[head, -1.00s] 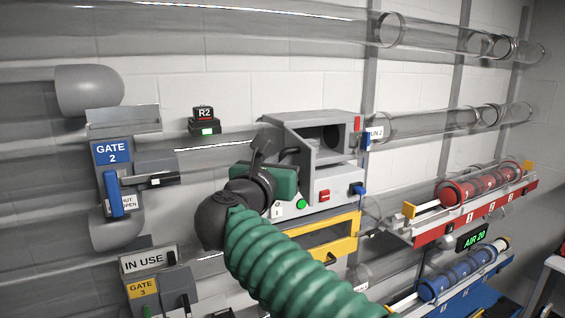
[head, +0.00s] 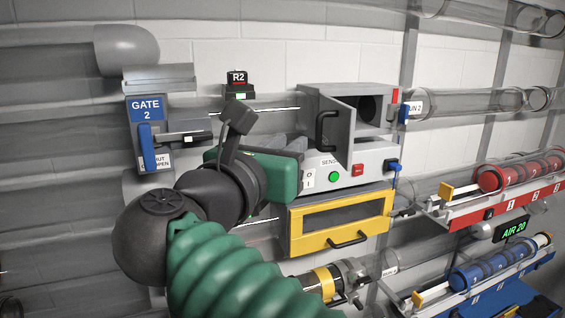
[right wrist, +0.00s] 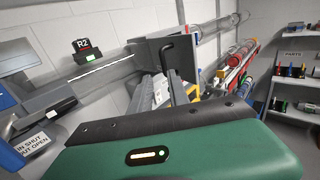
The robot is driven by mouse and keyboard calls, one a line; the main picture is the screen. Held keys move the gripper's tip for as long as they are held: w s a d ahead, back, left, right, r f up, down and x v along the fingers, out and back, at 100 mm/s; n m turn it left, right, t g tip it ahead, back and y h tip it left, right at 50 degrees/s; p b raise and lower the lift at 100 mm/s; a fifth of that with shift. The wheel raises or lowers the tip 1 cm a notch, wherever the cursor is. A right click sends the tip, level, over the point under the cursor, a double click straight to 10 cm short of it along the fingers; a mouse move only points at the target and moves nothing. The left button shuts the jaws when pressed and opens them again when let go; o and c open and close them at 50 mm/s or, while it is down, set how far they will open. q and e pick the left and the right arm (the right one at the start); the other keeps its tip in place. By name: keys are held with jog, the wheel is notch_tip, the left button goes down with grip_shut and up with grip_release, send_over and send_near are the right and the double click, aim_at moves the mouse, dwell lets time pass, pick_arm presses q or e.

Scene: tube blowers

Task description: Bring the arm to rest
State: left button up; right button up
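My right arm (head: 235,270), with its green ribbed sleeve, reaches up from the bottom of the head view. My right gripper (head: 280,148) is in front of the grey sender box (head: 375,150), left of its open door (head: 335,135) with a black handle. I see nothing held. My left gripper is not in view.
Gate 2 (head: 145,110), with a blue handle, is on the left. The R2 lamp (head: 237,80) is above. A yellow-framed hatch (head: 340,222) is under the sender. Racks of red canisters (head: 515,172) and blue canisters (head: 490,268) are on the right. Clear tubes run along the wall.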

jog(key=shift+v, duration=0.8)
